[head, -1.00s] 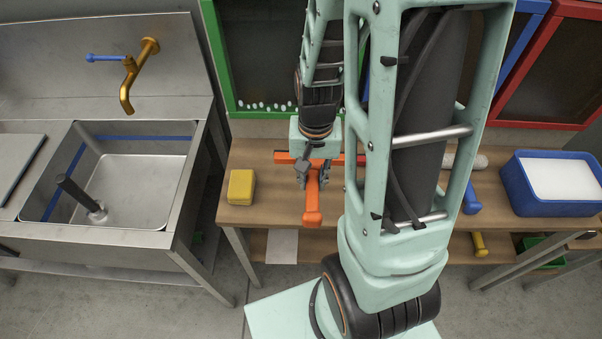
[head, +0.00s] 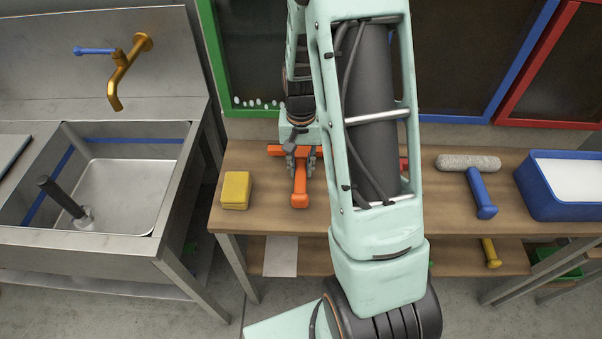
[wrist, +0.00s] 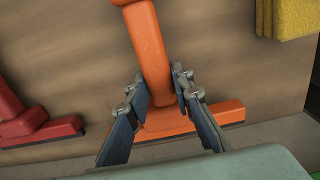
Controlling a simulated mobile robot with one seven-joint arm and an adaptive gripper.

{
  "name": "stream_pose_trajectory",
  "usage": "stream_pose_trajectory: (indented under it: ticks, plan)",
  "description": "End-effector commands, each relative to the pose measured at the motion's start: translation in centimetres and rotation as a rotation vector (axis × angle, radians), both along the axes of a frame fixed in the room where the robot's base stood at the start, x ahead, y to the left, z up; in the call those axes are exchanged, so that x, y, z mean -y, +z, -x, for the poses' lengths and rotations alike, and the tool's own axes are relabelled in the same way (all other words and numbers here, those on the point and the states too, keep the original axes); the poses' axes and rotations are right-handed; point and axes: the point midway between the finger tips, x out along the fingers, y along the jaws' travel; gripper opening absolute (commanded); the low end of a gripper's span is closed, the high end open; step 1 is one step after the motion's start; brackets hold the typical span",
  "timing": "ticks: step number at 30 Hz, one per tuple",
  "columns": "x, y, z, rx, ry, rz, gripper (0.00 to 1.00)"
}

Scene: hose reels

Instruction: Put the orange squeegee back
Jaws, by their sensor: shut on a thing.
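The orange squeegee (head: 300,188) is over the wooden bench, its handle toward me and its crosswise head toward the wall. My gripper (head: 302,161) is shut on its handle close to the head. In the wrist view my gripper (wrist: 154,90) has one finger on each side of the orange handle (wrist: 148,45), and the squeegee's head lies just beyond the fingertips near the bench's back edge. I cannot tell whether the squeegee touches the bench top. My arm hides part of the bench.
Farther right are a blue-handled tool with a fuzzy grey head (head: 468,162) and a blue tub (head: 532,192). A metal sink (head: 95,232) stands left.

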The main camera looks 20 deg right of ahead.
Motion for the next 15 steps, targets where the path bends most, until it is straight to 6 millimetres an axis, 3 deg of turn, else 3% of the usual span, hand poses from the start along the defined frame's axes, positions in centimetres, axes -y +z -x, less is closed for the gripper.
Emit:
stream_pose_trajectory:
  ticks: [2,14,15]
  plan:
    - [0.01,-1.19,-0.04,0.001,0.000,0.000,0.00]
    - [0.00,-1.52,-0.03,0.002,0.000,0.001,0.00]
    - [0.00,-1.47,-0.01,0.001,0.000,0.000,0.23]
